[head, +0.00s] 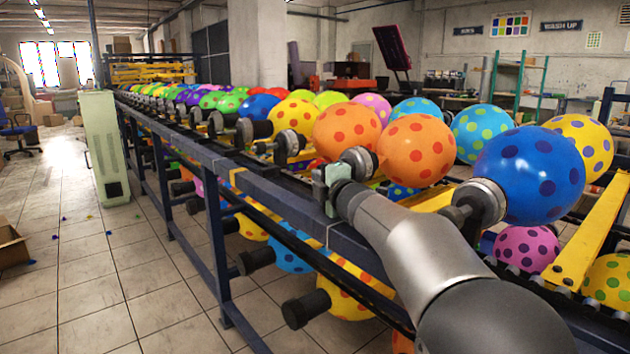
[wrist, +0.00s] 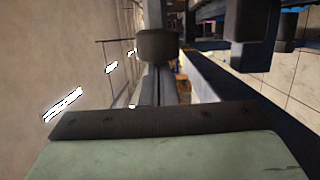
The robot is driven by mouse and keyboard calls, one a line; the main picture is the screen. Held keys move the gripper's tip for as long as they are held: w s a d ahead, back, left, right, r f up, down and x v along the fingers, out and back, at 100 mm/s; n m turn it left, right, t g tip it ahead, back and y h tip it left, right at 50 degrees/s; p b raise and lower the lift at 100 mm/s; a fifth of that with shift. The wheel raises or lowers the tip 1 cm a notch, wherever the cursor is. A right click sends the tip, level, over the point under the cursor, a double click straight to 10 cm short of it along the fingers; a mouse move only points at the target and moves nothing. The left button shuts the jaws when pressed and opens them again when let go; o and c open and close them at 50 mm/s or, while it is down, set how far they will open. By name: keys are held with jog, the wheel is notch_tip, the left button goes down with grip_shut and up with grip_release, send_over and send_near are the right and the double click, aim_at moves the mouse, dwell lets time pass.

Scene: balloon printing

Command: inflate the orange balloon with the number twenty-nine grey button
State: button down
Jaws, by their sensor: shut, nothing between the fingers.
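Two orange balloons with red dots sit side by side on the near part of the rack in the head view: a rear one (head: 347,130) and a front one (head: 418,150). I cannot tell which one the task means. In the wrist view, my gripper's dark-edged green-grey body (wrist: 165,155) fills the bottom. No number or numbered grey button is legible.
A blue balloon (head: 530,175) on a grey mount stands right of my arm. The rack's blue front rail (head: 220,160) runs back left with several more balloons. Black cylinders (head: 306,309) stick out below. A pale green cabinet (head: 104,148) stands left; the tiled floor before it is mostly clear.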

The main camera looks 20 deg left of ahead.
jog(key=shift+w+d+f, duration=0.15)
jog(key=shift+w+d, duration=0.25)
jog(key=shift+d, duration=0.2)
jog(key=s+a+b, duration=0.3)
jog(key=s+b, duration=0.1)
jog(key=shift+f, duration=0.3)
jog(key=p+v, duration=0.2)
jog(key=v, duration=1.7)
jog(key=shift+s+r, duration=0.4)
jog(key=shift+d, duration=0.1)
